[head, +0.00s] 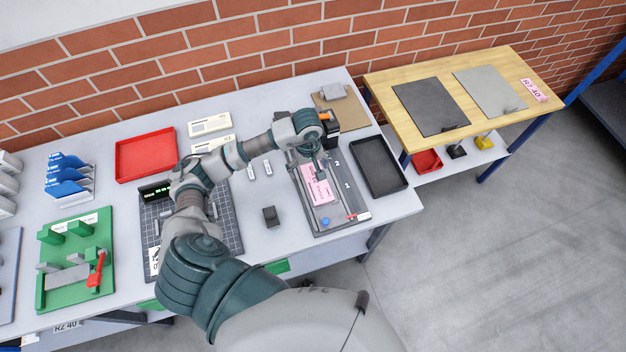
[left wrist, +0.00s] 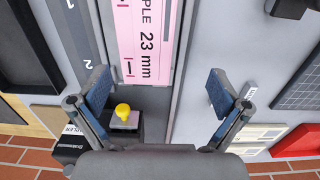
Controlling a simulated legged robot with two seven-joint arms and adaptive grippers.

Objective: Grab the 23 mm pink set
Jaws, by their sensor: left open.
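The pink set (head: 316,186) lies flat on a grey tray-like fixture (head: 349,193) near the right end of the white table. In the left wrist view the pink set (left wrist: 145,40) shows the print "PLE 23 mm" and runs off the top edge. My left gripper (head: 320,170) is over the far end of the set. In the left wrist view its jaws (left wrist: 158,92) are wide apart with nothing between the pads, and the set's near end lies just ahead of them. My right gripper is not in view.
A black stapler (left wrist: 120,125) with a yellow knob stands close under the left gripper. A black tray (head: 379,166) lies right of the fixture, and a small dark block (head: 270,215) left of it. A red tray (head: 146,156) and a wooden table (head: 450,85) are farther off.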

